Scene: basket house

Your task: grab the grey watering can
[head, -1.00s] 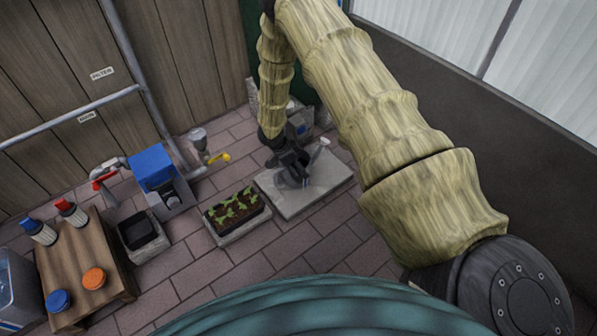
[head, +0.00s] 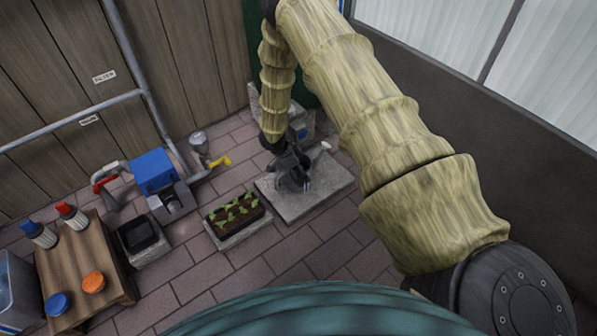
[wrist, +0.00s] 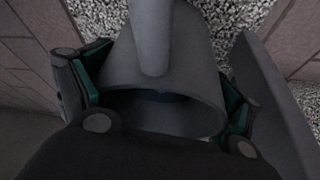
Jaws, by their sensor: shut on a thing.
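The grey watering can (wrist: 205,85) stands between the fingers of my gripper (wrist: 165,105) in the wrist view, with its open top towards the camera and its grey spout or handle running up the picture. The teal finger pads press on it from both sides, so my gripper is shut on it. In the head view my gripper (head: 290,172) is over the grey slab (head: 318,199), and the can (head: 311,162) is mostly hidden behind it. I cannot tell whether the can touches the slab.
A planter with seedlings (head: 236,218) sits left of the slab. Further left are a blue-topped device (head: 153,172), a black tray (head: 139,235) and a wooden table (head: 88,262) with several coloured lids and bottles. A dark wall (head: 480,150) stands on the right.

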